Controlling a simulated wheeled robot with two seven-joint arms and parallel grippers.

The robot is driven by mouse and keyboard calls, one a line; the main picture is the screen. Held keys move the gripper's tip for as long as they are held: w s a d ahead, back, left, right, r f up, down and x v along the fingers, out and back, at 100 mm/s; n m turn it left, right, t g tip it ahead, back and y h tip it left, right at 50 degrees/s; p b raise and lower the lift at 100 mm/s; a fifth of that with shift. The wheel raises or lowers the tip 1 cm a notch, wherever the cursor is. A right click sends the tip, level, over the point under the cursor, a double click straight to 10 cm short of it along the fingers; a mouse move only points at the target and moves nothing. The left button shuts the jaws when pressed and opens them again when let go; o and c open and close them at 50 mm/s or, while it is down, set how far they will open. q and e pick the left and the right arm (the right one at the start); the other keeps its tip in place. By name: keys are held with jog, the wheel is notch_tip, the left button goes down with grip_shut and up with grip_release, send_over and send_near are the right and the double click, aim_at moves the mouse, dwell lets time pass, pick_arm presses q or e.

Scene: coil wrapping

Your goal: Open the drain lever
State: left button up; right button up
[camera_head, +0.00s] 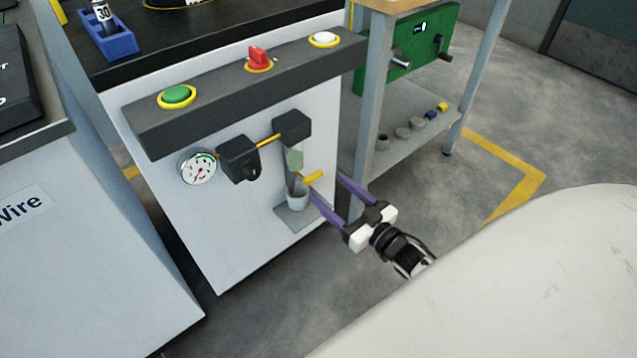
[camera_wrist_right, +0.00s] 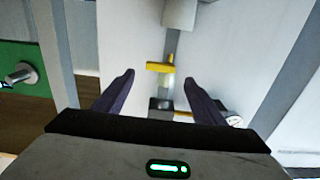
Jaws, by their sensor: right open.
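The yellow drain lever (camera_head: 312,177) sticks out to the right from below a small translucent bowl (camera_head: 295,160) on the front of the white machine. A small cup (camera_head: 297,198) stands below it on a grey shelf. My right gripper (camera_head: 325,197) is open and empty, with its purple fingers pointing at the machine near the lever. In the right wrist view the lever (camera_wrist_right: 160,67) shows ahead of the fingers, roughly between their lines. I cannot tell whether either finger touches it. My left gripper is not in view.
A pressure gauge (camera_head: 198,167) and black regulator (camera_head: 239,158) are left of the bowl. Above is a panel with a green button (camera_head: 176,96), red switch (camera_head: 258,58) and white button (camera_head: 323,39). A workbench leg (camera_head: 372,110) stands close on the right.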

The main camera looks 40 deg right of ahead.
aim_at(316, 178)
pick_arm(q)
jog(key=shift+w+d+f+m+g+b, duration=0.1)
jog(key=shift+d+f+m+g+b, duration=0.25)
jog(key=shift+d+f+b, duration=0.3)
pick_arm(e)
jog(key=w, duration=0.6)
jog(key=shift+a, duration=0.2)
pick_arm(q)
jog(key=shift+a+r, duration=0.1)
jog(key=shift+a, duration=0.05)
pick_arm(e)
jog(key=c, duration=1.1)
jog(key=shift+o, duration=0.2)
